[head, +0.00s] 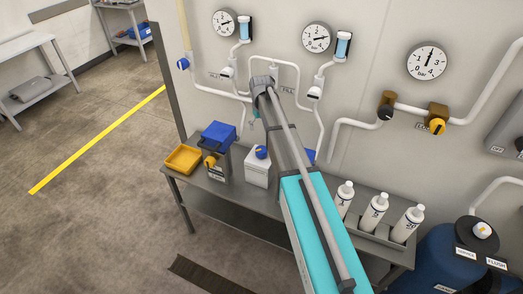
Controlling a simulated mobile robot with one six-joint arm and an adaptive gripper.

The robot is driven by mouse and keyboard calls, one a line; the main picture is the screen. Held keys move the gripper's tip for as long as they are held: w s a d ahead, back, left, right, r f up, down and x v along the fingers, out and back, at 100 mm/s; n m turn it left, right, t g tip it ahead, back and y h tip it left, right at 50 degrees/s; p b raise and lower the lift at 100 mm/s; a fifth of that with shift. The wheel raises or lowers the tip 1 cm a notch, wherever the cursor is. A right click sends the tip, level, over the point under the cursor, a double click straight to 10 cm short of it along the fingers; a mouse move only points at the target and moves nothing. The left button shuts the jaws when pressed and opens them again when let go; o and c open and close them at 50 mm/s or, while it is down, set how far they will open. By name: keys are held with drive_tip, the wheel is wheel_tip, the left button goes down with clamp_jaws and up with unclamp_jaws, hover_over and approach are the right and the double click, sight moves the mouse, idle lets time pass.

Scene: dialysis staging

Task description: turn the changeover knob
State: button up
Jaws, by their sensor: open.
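Several knobs show in the head view, and the labels are too small to tell which is the changeover knob. A white and yellow knob (482,230) sits on top of the blue tank (445,262) at the lower right, with small labels in front of it. A yellow knob (437,126) is on a brass block on the wall pipe. A yellow knob (210,161) is on a grey box on the bench. A blue knob (261,152) is on a white container. My arm reaches up across the bench; my gripper cannot be made out, apparently hidden behind the arm.
The grey bench (240,200) holds a yellow tray (183,158), a blue box (218,133) and white bottles (375,212) at the right. Gauges (427,62) and white pipes line the wall. The floor at left is open, with a yellow line (95,140).

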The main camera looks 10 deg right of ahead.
sight(261, 149)
drive_tip(key=shift+f, duration=0.15)
wheel_tip(261, 149, down, 13)
drive_tip(key=b, duration=1.3)
drive_tip(key=shift+f+b, duration=0.2)
drive_tip(key=shift+b, duration=0.1)
drive_tip(key=c, duration=1)
drive_tip(key=shift+o, duration=0.2)
drive_tip(key=shift+m, duration=0.4)
